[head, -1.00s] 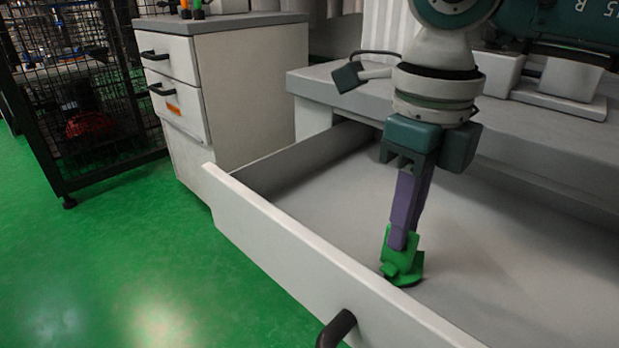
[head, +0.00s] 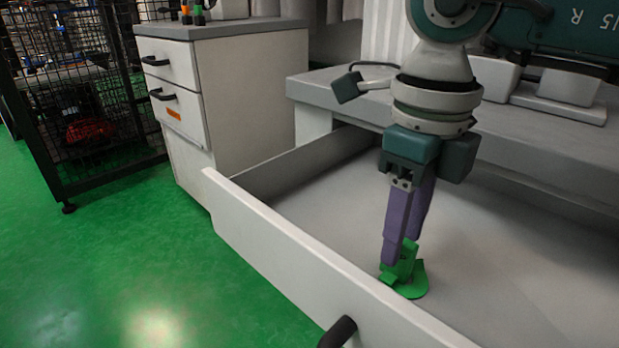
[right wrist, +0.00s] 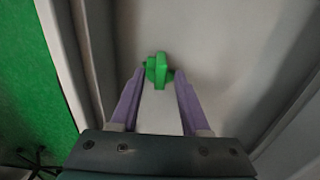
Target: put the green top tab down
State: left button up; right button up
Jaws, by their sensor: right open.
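The green top tab (head: 405,274) is in the open drawer, near its front wall, and appears to rest on the drawer floor. It also shows in the right wrist view (right wrist: 158,70), between and just beyond the fingertips. My right gripper (head: 403,252) points down at it with purple fingers. The fingers are apart, and the gripper is open around the tab's upper part. In the right wrist view the gripper (right wrist: 160,85) shows drawer floor between its fingers. Whether a finger still touches the tab I cannot tell. My left gripper is not in view.
The drawer's front wall (head: 290,250) with a black handle (head: 338,332) stands close to the left of the tab. The drawer floor (head: 490,250) to the right is bare. A grey worktop (head: 520,130) overhangs the back. A cabinet (head: 240,95) and wire cage (head: 85,100) stand left.

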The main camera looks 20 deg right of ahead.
notch_tip(320, 180, up, 12)
jog(key=p, duration=0.5)
jog(key=shift+r, duration=0.1)
